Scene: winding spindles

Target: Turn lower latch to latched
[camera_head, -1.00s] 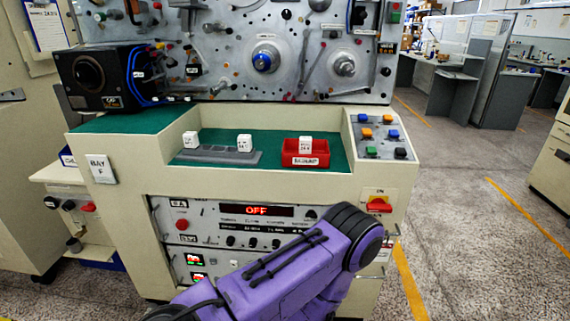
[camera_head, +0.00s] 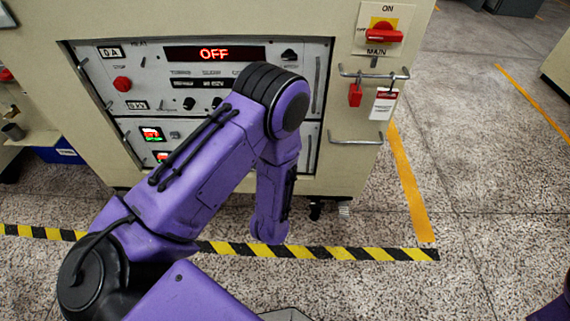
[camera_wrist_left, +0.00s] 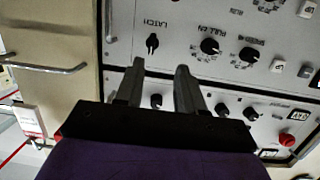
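In the left wrist view the panel appears upside down. A black latch knob (camera_wrist_left: 152,43) with the label LATCH sits on the lower grey panel (camera_wrist_left: 180,22); its handle lies roughly vertical in the picture. My left gripper (camera_wrist_left: 160,66) is open and empty, its two dark fingers apart and pointing toward the panel. The knob shows just beyond the left fingertip, offset from the middle of the gap; I see no clear contact. In the head view my purple left arm covers much of the lower panel (camera_head: 133,128), hiding this knob and the gripper. My right gripper is not in view.
The upper panel has an OFF display (camera_head: 215,53), a red stop button (camera_head: 122,84) and another black knob (camera_head: 289,55). A red main switch (camera_head: 384,35), metal handles (camera_head: 374,74), a red padlock (camera_head: 355,95) and a tag (camera_head: 383,104) are on the right. Striped tape (camera_head: 340,253) marks the floor.

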